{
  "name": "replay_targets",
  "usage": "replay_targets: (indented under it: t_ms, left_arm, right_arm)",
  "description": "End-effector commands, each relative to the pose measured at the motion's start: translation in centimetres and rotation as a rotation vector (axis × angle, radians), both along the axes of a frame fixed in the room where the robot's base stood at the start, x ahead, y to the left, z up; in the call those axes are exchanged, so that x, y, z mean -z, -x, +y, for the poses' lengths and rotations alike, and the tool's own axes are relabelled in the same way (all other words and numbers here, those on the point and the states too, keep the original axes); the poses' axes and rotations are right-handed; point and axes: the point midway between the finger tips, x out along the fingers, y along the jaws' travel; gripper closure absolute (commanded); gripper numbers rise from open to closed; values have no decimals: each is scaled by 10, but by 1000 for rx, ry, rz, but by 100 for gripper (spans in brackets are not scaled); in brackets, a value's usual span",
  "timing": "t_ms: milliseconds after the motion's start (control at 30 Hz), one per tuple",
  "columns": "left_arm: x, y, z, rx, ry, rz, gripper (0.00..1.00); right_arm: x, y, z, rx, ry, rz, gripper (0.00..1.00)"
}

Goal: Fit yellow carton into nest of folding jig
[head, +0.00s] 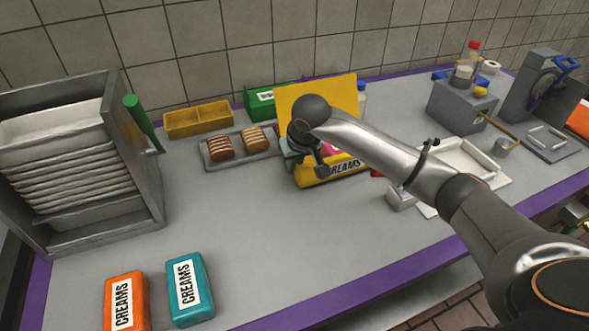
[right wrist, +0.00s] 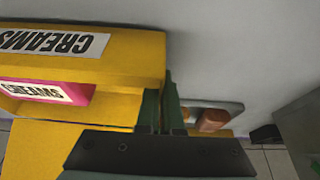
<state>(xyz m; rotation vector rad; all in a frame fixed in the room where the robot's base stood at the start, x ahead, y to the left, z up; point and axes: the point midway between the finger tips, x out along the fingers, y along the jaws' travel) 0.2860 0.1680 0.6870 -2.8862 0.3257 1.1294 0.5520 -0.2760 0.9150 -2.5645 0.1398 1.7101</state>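The yellow carton (head: 318,176) stands mid-table with its large flap (head: 340,92) raised behind it and a CREAMS label on its front. A pink packet (right wrist: 60,88) lies inside it in the right wrist view. My right gripper (head: 303,158) is at the carton's left end, its green fingers (right wrist: 160,105) close together on the end wall; the exact contact is partly hidden. A cream-white walled fixture (head: 470,160), possibly the folding jig, lies to the carton's right; my arm partly covers it. My left gripper is not in view.
Orange (head: 126,300) and teal (head: 190,288) cartons lie at front left. A grey rack (head: 150,185) stands left. Behind are a cake tray (head: 205,158), a yellow bin (head: 198,121) and a green carton (head: 258,98). Grey machines (head: 455,108) stand right. The front middle is clear.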

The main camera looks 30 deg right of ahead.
Motion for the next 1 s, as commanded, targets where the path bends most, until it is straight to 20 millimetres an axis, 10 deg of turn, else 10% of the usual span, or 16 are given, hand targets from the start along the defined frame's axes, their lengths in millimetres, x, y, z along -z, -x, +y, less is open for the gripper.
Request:
replay_targets:
  t_ms: [467,733,1000]
  left_arm:
    - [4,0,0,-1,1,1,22]
    - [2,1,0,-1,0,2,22]
    - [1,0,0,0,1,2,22]
  right_arm:
    - [20,0,-1,0,1,-2,100]
    - [18,0,0,0,1,0,67]
    - [17,0,0,0,0,1,67]
